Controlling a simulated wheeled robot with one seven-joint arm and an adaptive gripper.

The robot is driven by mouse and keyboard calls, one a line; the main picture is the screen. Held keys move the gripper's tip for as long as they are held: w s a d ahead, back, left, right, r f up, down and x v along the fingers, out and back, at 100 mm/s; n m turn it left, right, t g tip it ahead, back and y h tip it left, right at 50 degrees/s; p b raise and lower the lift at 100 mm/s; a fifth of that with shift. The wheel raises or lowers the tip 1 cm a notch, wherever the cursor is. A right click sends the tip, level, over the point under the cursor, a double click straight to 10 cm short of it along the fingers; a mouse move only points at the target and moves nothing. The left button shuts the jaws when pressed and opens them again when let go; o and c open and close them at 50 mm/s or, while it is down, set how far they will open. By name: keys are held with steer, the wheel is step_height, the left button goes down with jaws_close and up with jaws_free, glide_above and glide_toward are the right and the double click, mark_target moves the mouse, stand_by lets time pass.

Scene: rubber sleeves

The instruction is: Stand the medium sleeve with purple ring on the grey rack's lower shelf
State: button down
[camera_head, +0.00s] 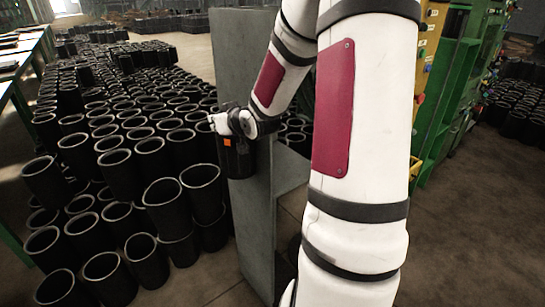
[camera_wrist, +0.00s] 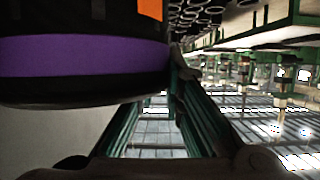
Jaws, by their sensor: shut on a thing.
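The black sleeve (camera_head: 237,158) with a small orange patch is in my gripper (camera_head: 228,122) in the head view, beside the tall panel of the grey rack (camera_head: 258,225). In the wrist view the sleeve's purple ring (camera_wrist: 85,55) shows as a wide band near its dark edge, at the upper left. My gripper is shut on the sleeve. The head view does not show clearly whether the sleeve touches the panel. A rack shelf (camera_head: 289,170) shows to the right of the panel, partly hidden by my arm. The lower shelf cannot be made out.
Many black sleeves (camera_head: 165,203) stand packed and stacked left of the rack, close to the held sleeve. More black sleeves (camera_head: 296,137) show behind the rack. A green machine (camera_head: 455,85) stands at the right. Open floor (camera_head: 480,225) lies in front of it.

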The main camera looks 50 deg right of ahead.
steer(key=s+d+f+p, duration=0.1)
steer(key=d+f, duration=0.1)
steer(key=d, duration=0.5)
steer(key=s+d+f+p, duration=0.1)
steer(key=s+d+f, duration=0.1)
steer(key=d, duration=0.6)
steer(key=shift+s+d+f, duration=0.25)
steer(key=shift+f, duration=0.15)
steer(key=c, duration=1.7)
jaws_free()
steer(key=shift+f, duration=0.15)
steer(key=shift+o, duration=0.2)
steer(key=shift+s, duration=0.1)
